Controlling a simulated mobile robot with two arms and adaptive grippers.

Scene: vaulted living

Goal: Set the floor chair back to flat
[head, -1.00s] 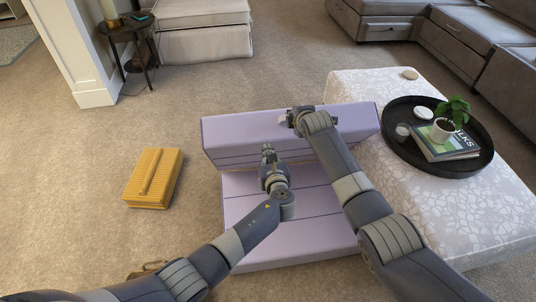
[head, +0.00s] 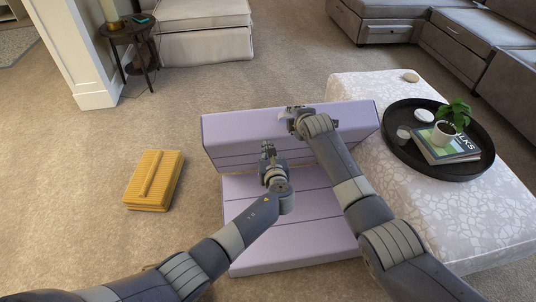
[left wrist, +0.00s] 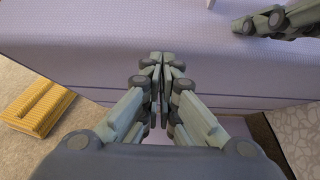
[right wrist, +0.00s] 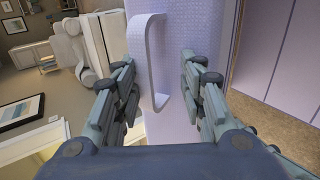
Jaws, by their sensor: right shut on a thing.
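The floor chair is lavender, with its seat (head: 320,238) flat on the carpet and its backrest (head: 235,135) standing up at the far side. My right gripper (head: 291,117) is at the top of the backrest. In the right wrist view its fingers (right wrist: 160,95) are on either side of a lavender strap handle (right wrist: 148,60), and it is shut on that handle. My left gripper (head: 267,150) is in front of the backrest, above the seat. In the left wrist view its fingertips (left wrist: 161,60) are together with nothing between them. The forearms hide parts of the seat and backrest.
A patterned ottoman (head: 470,225) stands close on the right, with a black tray (head: 398,152) holding a book, cup and plant. A yellow ribbed box (head: 153,182) lies on the carpet at left. A side table (head: 127,35) stands farther back. Carpet behind the backrest is clear.

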